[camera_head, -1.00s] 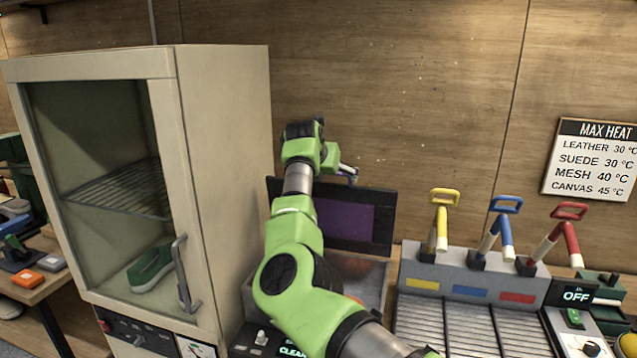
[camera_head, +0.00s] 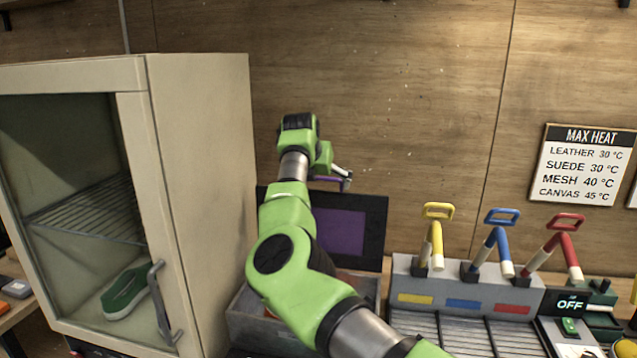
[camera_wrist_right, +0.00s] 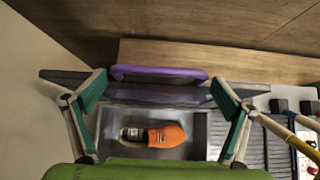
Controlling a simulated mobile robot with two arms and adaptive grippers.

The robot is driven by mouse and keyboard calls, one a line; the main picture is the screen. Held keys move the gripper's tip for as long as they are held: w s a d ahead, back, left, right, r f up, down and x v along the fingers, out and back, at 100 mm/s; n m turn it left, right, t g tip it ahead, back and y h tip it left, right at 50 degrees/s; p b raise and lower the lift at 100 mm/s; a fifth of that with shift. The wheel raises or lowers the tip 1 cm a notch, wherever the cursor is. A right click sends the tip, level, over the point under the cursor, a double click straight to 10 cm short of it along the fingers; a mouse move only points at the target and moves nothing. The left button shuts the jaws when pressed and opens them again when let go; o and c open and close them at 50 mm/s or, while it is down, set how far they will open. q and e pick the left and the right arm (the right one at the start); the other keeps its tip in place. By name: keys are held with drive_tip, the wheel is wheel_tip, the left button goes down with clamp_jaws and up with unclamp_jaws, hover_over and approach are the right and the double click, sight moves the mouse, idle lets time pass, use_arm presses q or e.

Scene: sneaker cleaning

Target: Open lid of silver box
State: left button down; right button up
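The silver box (camera_head: 245,318) stands right of the beige cabinet, partly hidden behind my right arm. Its lid (camera_head: 375,228), dark with a purple panel, stands raised at the back of the box. In the right wrist view the box (camera_wrist_right: 201,135) is open at the top, and an orange object with a dark part (camera_wrist_right: 168,136) lies inside. The purple handle (camera_wrist_right: 160,72) runs along the lid's edge. My right gripper (camera_head: 342,178) is above the lid, near the wall. My left gripper is out of view.
The beige cabinet (camera_head: 205,190) with a glass door and a green shoe (camera_head: 128,290) stands close on the left. A grey unit with yellow, blue and red levers (camera_head: 465,290) stands on the right. The wooden wall (camera_head: 400,100) is close behind.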

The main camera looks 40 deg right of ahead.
drive_tip(key=shift+s+a+r, duration=0.15)
drive_tip(key=shift+s+r, duration=0.05)
drive_tip(key=shift+r, duration=0.1)
drive_tip(key=v, duration=1.1)
drive_tip(key=shift+a, duration=0.15)
drive_tip(key=shift+s+r, duration=0.15)
